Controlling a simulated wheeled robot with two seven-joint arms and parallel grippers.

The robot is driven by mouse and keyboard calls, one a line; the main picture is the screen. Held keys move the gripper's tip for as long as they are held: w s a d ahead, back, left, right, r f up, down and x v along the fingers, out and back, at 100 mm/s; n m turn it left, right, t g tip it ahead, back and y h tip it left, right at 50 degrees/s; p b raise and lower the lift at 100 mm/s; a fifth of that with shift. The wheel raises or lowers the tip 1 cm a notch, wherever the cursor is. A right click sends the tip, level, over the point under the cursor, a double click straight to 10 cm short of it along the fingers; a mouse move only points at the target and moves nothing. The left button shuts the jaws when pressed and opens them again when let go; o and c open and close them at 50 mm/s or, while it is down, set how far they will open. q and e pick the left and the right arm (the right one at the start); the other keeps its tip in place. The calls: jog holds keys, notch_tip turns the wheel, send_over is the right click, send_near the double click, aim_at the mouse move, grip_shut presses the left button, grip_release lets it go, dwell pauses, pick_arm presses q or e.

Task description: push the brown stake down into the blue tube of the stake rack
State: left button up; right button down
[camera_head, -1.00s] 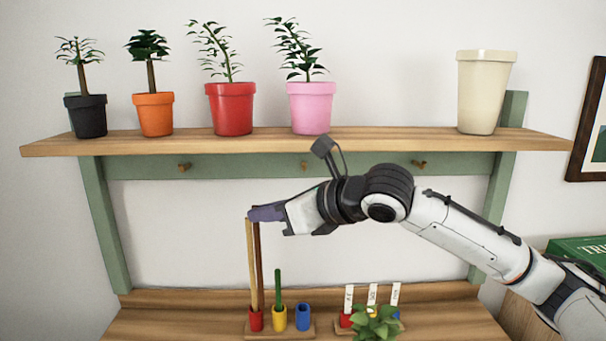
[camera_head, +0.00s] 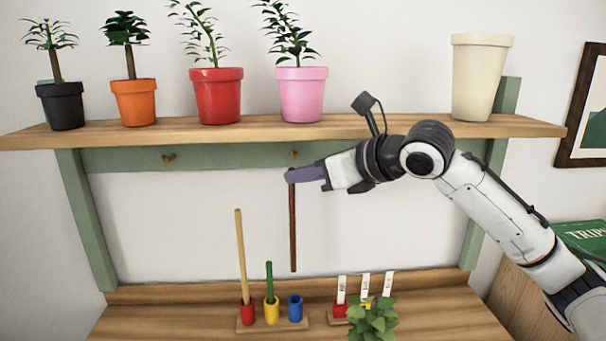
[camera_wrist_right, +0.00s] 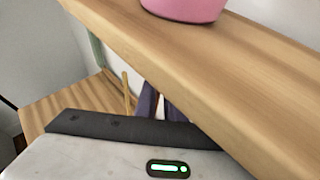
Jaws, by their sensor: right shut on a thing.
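My right gripper (camera_head: 292,176) is shut on the top end of the brown stake (camera_head: 293,230). The stake hangs upright, its lower end in the air a little above the blue tube (camera_head: 295,308), which looks empty. The stake rack (camera_head: 246,326) stands on the lower wooden surface. Its red tube (camera_head: 247,311) holds a tall tan stake (camera_head: 241,255) that leans slightly, and its yellow tube (camera_head: 271,311) holds a shorter green stake (camera_head: 269,280). In the right wrist view the purple fingers (camera_wrist_right: 160,104) are partly hidden by my gripper body. My left gripper is not in view.
The upper shelf (camera_head: 370,127) with several potted plants and a cream pot (camera_head: 479,80) runs above my right gripper. A second rack with white labels (camera_head: 341,289) and a leafy plant (camera_head: 374,319) stand right of the stake rack.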

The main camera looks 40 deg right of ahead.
pick_arm(q)
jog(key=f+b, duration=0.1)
jog(key=b, duration=0.1)
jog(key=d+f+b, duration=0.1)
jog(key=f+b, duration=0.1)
jog(key=b, duration=0.1)
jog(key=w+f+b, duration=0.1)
jog(key=b, duration=0.2)
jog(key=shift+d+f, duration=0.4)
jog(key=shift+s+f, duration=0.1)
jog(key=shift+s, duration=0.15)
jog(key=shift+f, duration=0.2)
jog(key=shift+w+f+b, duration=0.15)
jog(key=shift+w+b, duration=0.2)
jog(key=shift+b, duration=0.05)
dwell(0.4)
